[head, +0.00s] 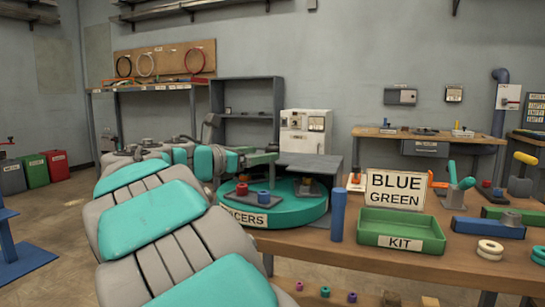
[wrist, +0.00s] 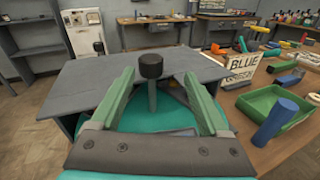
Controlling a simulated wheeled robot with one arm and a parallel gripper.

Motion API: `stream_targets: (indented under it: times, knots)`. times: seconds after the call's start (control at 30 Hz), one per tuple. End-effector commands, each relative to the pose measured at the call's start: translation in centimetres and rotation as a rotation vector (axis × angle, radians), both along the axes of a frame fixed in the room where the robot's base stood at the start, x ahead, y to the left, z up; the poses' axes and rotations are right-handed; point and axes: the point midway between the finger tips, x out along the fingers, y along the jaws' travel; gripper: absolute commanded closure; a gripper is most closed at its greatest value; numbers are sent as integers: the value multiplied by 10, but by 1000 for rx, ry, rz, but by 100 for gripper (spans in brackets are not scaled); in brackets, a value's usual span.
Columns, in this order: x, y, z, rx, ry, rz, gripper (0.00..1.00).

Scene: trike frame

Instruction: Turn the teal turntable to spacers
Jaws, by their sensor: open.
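The teal turntable (head: 300,214) sits on the wooden bench, with a front label reading "...CERS", its left part hidden by my arm. A red spacer (head: 242,188) and a blue spacer (head: 263,196) stand on its near side. My gripper (head: 277,154) is above the turntable's far left part. In the wrist view my gripper (wrist: 157,79) is open, its green fingers spread on either side of an upright grey post with a black knob (wrist: 151,66). The post appears to rise from the teal disc (wrist: 155,119); neither finger visibly touches it.
A sign reading "BLUE GREEN" (head: 396,190), a green KIT tray (head: 400,241) and a blue cylinder (head: 338,215) stand right of the turntable. A grey panel (wrist: 100,75) lies beyond my fingers. White rings (head: 490,250) lie at the bench's right.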

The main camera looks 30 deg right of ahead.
Motion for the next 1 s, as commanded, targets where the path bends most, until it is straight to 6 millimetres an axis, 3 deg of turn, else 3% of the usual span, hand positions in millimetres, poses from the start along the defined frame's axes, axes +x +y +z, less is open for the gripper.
stream_targets:
  times: [0.2, 0.7, 1.0]
  knots:
    - [13, 6, -7, -84, 74, 15, 21]
    - [31, -58, -7, -80, 71, 16, 21]
    - [33, -65, -6, -82, 70, 16, 21]
